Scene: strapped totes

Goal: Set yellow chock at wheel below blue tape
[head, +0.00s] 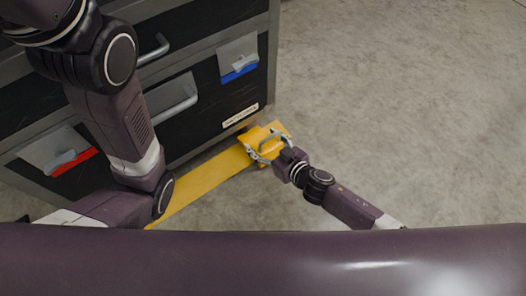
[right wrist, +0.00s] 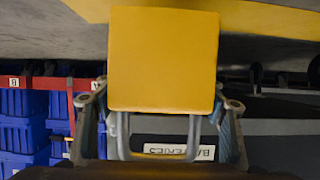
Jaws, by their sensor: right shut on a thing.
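The yellow chock (head: 253,136) is at the cabinet's lower right corner, by the end of a yellow floor stripe. My right gripper (head: 266,149) is shut on its metal handle. In the right wrist view the chock's flat yellow face (right wrist: 163,60) fills the middle, with the handle between the fingers (right wrist: 160,125). The blue tape (head: 240,74) is on a latch at the cabinet's right end, above the chock. The wheel cannot be made out in the head view, so contact with the chock cannot be told. My left arm crosses the left side; its gripper is out of sight.
The dark cabinet (head: 205,120) has metal drawer handles, and red tape (head: 75,160) marks a latch at left. The yellow stripe (head: 205,184) runs along its front. Floor at right is clear. Blue bins (right wrist: 22,103) on a red rack show in the right wrist view.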

